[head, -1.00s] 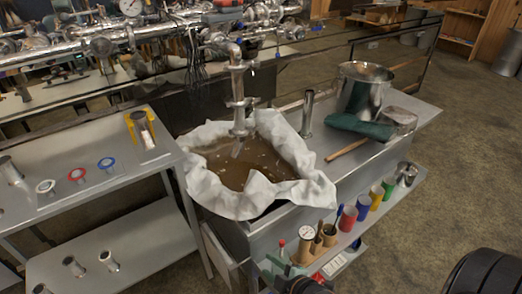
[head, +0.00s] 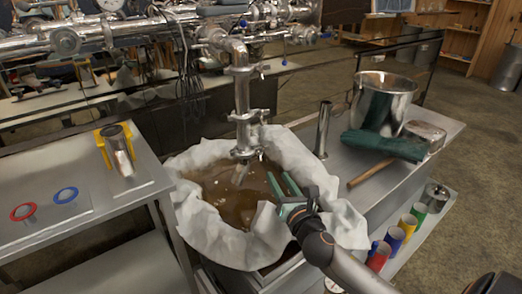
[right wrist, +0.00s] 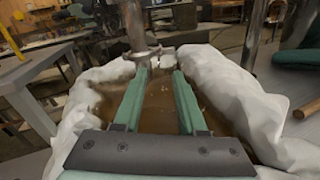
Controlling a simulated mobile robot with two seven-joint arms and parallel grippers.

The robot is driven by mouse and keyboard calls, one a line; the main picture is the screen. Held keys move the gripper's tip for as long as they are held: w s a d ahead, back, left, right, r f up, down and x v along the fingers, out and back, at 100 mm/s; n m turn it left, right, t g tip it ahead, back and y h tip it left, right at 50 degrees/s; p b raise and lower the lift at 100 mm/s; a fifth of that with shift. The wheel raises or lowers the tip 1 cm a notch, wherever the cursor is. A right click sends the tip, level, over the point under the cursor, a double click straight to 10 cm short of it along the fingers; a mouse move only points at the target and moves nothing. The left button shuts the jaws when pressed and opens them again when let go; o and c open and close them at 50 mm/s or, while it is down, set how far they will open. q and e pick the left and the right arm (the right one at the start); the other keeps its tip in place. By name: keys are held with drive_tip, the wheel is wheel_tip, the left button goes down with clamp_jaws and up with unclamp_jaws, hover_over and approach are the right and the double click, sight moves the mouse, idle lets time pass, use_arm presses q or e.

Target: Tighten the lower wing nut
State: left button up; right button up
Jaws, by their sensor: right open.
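A steel drain pipe (head: 242,85) comes down over the cloth-lined basin, with an upper clamp (head: 247,116) and a lower clamp (head: 244,153). The lower clamp, with a small wing nut (head: 259,153) seemingly on its right side, sits just above the brown liquid. My right gripper (head: 277,178) is open and empty, low over the basin, right of and below the lower clamp. In the right wrist view its green fingers point at the pipe (right wrist: 133,25) and the clamp (right wrist: 142,53), which lie ahead, slightly left of centre. Contact cannot be told. My left gripper is not in view.
White cloth (head: 220,240) drapes over the basin rim around the brown liquid (head: 235,208). On the right counter are a steel pot (head: 380,100), a green cloth (head: 382,146), a wooden-handled tool (head: 365,173) and an upright tube (head: 323,130). A side table (head: 80,190) stands left.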

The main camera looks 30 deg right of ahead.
sight(263, 152)
drive_tip(key=b+x, duration=0.1)
drive_tip(key=x, duration=1.1)
drive_tip(key=shift+b, duration=0.35)
drive_tip(key=shift+s, duration=0.1)
clamp_jaws()
drive_tip(key=shift+f, duration=0.1)
